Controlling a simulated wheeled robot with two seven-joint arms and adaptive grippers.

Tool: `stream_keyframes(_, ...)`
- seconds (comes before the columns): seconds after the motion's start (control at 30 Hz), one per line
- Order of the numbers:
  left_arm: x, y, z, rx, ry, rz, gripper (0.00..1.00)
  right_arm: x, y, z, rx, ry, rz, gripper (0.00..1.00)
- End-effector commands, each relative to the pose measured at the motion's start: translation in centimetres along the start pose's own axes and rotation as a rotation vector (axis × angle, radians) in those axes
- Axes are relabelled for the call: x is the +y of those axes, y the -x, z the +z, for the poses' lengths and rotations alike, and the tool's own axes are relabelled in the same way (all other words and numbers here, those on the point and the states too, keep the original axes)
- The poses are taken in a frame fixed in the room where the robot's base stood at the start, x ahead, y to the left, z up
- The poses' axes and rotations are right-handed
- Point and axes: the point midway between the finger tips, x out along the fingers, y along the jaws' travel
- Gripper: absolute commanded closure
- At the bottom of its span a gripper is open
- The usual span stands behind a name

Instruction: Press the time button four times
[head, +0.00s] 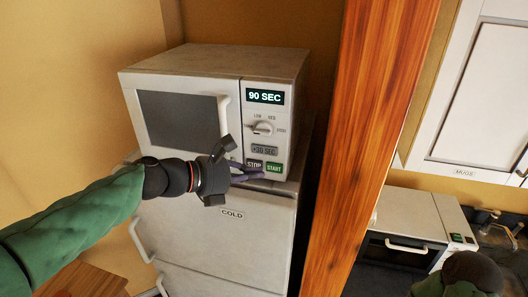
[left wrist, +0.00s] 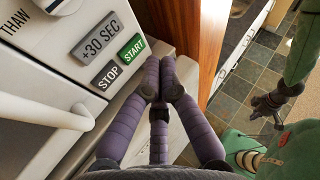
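The white microwave (head: 190,58) stands on the fridge, and its green display (head: 265,97) reads 90 SEC. The time button is the grey +30 SEC button (head: 264,150); it also shows unobstructed in the left wrist view (left wrist: 98,37). Below it are the STOP button (head: 254,164) and the green START button (head: 274,168). My left gripper (head: 262,175) is just below these buttons, its purple fingers together and empty. In the left wrist view the fingertips (left wrist: 160,68) are right of START, apart from the time button. My right gripper (left wrist: 268,104) is over the floor, its fingers too small to read.
The dial (head: 262,128) sits above the time button. The microwave's door handle (head: 223,114) sticks out left of the panel. The fridge (head: 220,245), labelled COLD, is below. A wooden post (head: 365,130) rises close on the right. A MUGS cupboard (head: 480,90) hangs beyond it.

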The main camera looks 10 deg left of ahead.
Motion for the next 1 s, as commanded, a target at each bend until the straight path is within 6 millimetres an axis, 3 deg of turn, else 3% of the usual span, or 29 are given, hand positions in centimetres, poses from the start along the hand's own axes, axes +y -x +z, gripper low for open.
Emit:
stream_keyframes(0.3,-2.1,0.1,-1.3,0.146,-0.868,-0.039,1.0,0.5,-1.5,-0.1,0.0,0.0,0.0,1.0)
stream_keyframes(0.7,-2.2,1.6,-1.5,0.34,-1.952,-0.132,1.0,1.1,-3.0,-0.1,0.0,0.0,0.0,1.0)
stream_keyframes(0.9,-1.8,2.3,-1.1,0.423,-2.314,-0.183,1.0,1.2,-3.5,-0.1,0.0,0.0,0.0,1.0)
stream_keyframes(1.0,-1.7,2.6,-0.8,0.448,-2.41,-0.198,1.0,1.3,-3.6,-0.1,0.0,0.0,0.0,1.0)
